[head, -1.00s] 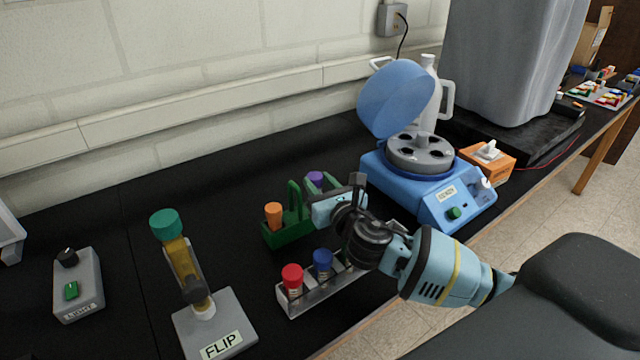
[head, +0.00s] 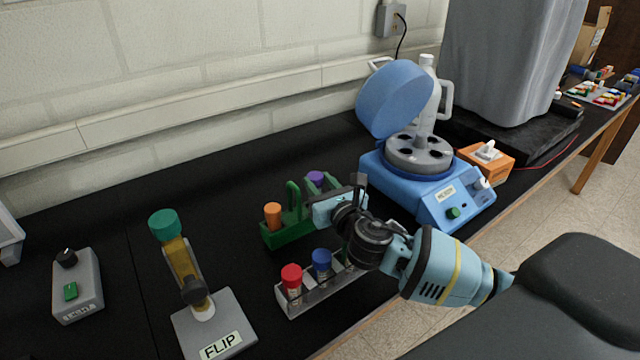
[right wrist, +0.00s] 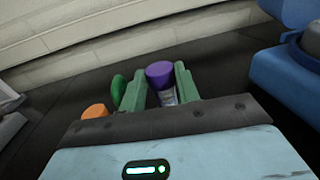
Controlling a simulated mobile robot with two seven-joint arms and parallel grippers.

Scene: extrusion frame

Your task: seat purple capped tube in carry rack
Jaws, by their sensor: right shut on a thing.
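The purple capped tube (head: 316,177) is at the right end of the green carry rack (head: 286,235). My right gripper (head: 322,188) is shut on this tube. In the right wrist view the purple cap (right wrist: 159,72) and part of the clear tube body show between the two green fingers. The tube looks close to upright there. Its lower end is hidden by my gripper, so I cannot tell how deep it sits in the rack. An orange capped tube (head: 273,215) stands in the rack's left end, beside the handle (head: 293,196). My left gripper is not in view.
A clear rack (head: 300,306) with a red capped tube (head: 291,278) and a blue capped tube (head: 321,262) stands in front. The open blue centrifuge (head: 375,178) is to the right. The FLIP stand (head: 232,320) is to the left. Black bench behind the rack is clear.

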